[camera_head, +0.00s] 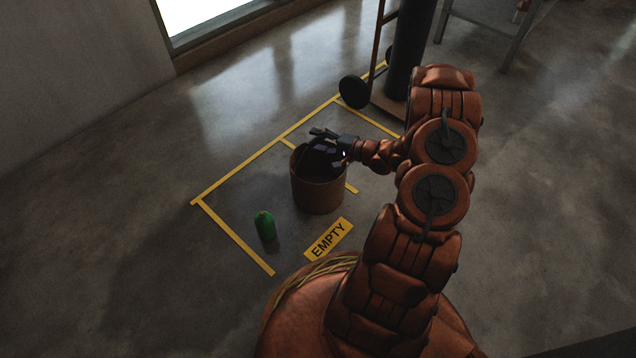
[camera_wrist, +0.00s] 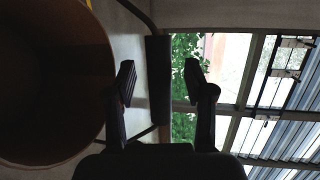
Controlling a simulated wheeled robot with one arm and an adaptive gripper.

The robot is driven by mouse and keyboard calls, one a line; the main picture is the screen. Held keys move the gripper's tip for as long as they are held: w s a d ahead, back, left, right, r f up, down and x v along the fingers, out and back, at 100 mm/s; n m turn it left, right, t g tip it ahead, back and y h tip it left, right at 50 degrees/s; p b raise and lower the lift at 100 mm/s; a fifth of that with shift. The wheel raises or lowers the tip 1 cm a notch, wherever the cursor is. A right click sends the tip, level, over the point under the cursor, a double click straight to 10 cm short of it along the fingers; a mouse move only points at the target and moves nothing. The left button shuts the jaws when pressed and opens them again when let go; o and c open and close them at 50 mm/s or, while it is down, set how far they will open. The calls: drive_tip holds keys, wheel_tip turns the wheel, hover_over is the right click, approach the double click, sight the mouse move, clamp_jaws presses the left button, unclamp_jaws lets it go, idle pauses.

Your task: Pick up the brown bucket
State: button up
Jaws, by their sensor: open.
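The brown bucket (camera_head: 318,195) stands upright on the floor inside yellow tape lines, its dark open mouth facing up. My gripper (camera_head: 327,142) is at the far right part of its rim, at about rim height or a little above in the head view. In the wrist view the bucket (camera_wrist: 50,90) fills the left side, dark and close, to the left of both fingers. My gripper (camera_wrist: 160,78) is open there, its two fingers apart with no bucket wall between them. Whether any finger touches the rim cannot be told.
A green bottle-like object (camera_head: 265,226) stands left of the bucket. A yellow EMPTY label (camera_head: 328,239) lies on the floor in front. A hand truck (camera_head: 386,104) with a dark cylinder (camera_head: 412,45) stands behind, near my arm. Floor to the left is clear.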

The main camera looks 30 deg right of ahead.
drive_tip(key=shift+w+a+f, duration=0.1)
drive_tip(key=shift+w+a, duration=0.15)
drive_tip(key=shift+w, duration=0.15)
drive_tip(key=shift+c, duration=0.3)
clamp_jaws()
idle(0.3)
